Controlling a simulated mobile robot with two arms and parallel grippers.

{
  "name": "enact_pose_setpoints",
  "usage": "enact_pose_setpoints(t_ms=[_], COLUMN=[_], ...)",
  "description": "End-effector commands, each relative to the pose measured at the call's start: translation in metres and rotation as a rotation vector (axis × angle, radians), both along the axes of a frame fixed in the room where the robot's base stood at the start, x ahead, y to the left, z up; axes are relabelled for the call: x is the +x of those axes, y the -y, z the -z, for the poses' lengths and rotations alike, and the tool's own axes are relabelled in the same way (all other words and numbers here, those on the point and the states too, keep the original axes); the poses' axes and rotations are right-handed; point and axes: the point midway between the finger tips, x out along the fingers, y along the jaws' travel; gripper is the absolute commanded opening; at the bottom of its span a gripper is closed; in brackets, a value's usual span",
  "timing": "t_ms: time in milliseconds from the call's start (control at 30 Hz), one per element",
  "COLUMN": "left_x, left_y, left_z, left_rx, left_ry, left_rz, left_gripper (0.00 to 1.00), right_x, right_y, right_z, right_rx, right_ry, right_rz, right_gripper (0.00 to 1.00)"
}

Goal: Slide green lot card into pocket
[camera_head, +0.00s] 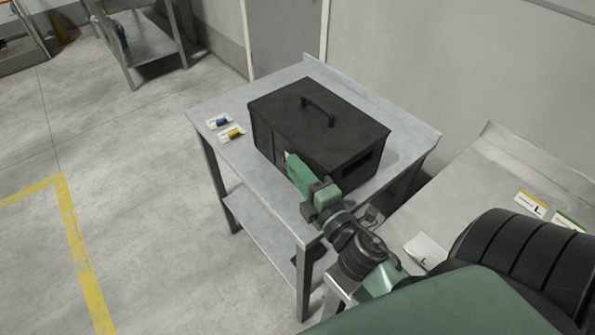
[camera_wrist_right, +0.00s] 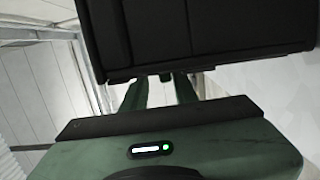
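A card with a green edge (camera_head: 570,222) lies on the right-hand metal table, partly hidden by my own arm. A black box with a top handle (camera_head: 300,112) stands on the left metal table. My right gripper (camera_head: 289,160) is at the box's lower front side. A small white bit shows at its tip; I cannot tell what it is. In the right wrist view its green fingers (camera_wrist_right: 160,92) look apart, with their tips hidden behind the black box (camera_wrist_right: 200,35). I cannot make out a card pocket. My left gripper is not in view.
A yellow-edged card (camera_head: 531,204) and a white card (camera_head: 425,250) lie on the right table (camera_head: 490,165). Small blue (camera_head: 220,121) and yellow (camera_head: 232,134) items lie on the left table (camera_head: 205,103). Clear floor lies to the left.

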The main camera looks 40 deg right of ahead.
Motion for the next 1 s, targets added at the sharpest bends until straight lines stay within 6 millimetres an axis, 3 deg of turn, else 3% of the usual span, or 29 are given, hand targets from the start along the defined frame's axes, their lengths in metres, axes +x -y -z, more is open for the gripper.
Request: enact_pose_setpoints(t_ms=[467,800,1000], left_x=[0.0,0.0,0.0], left_y=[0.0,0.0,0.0], left_z=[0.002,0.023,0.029], left_rx=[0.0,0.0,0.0], left_ry=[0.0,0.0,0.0], left_rz=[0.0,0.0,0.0], left_gripper=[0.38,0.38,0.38], right_x=[-0.005,-0.057,-0.078], right_y=[-0.001,-0.003,-0.004], right_z=[0.011,0.013,0.01], right_rx=[0.006,0.006,0.005], right_ry=[-0.021,-0.02,-0.017], right_rz=[0.002,0.007,0.006], right_gripper=[0.38,0.38,0.38])
